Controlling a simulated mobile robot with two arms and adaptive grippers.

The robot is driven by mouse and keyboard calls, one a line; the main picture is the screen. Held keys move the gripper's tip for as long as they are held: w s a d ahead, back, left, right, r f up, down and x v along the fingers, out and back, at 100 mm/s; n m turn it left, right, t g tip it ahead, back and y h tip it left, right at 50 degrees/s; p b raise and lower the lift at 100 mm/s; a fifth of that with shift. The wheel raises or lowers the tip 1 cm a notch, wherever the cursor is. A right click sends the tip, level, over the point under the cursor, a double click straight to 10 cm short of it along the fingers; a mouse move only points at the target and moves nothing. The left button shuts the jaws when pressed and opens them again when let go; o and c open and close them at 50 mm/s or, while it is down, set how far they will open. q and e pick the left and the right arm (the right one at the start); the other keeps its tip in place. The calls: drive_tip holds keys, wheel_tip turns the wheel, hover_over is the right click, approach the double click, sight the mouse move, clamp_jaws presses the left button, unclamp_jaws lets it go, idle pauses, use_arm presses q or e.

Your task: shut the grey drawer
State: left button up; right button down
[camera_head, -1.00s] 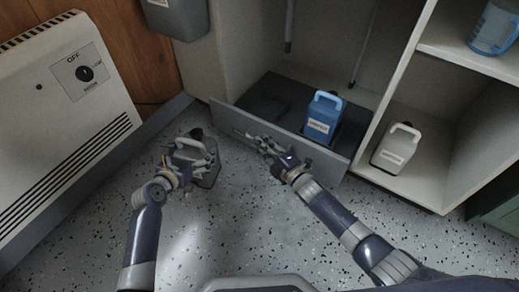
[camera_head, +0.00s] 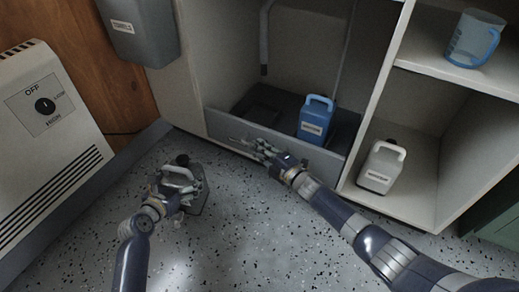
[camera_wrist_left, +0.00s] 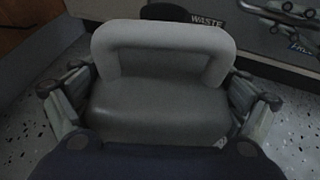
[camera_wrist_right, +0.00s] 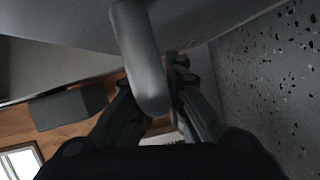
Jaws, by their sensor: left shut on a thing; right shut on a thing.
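The grey drawer (camera_head: 322,162) is low in the cabinet, with a blue labelled jug (camera_head: 313,122) standing in it. Its front now looks about level with the cabinet's front edges; any small gap is hard to judge. My right gripper (camera_head: 262,150) is shut on the drawer's bar handle, which shows between the fingers in the right wrist view (camera_wrist_right: 145,65). My left gripper (camera_head: 178,186) is shut on a grey jug (camera_head: 199,196) by its pale handle, in front of the cabinet's left side. The jug fills the left wrist view (camera_wrist_left: 160,108).
A white jug (camera_head: 381,167) stands in the open compartment right of the drawer. A clear blue measuring jug (camera_head: 474,40) is on the shelf above. A white heater (camera_head: 45,130) stands at the left. A grey box (camera_head: 140,28) hangs on the wall. Speckled floor lies open in front.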

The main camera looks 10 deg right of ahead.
drive_tip(key=shift+w+d+f, duration=0.1)
drive_tip(key=shift+w+d, duration=0.05)
drive_tip(key=shift+d, duration=0.2)
drive_tip(key=c, duration=1.6)
unclamp_jaws()
drive_tip(key=shift+c, duration=0.2)
drive_tip(key=shift+a, duration=0.1)
drive_tip(key=v, duration=1.2)
drive_tip(key=shift+a, duration=0.15)
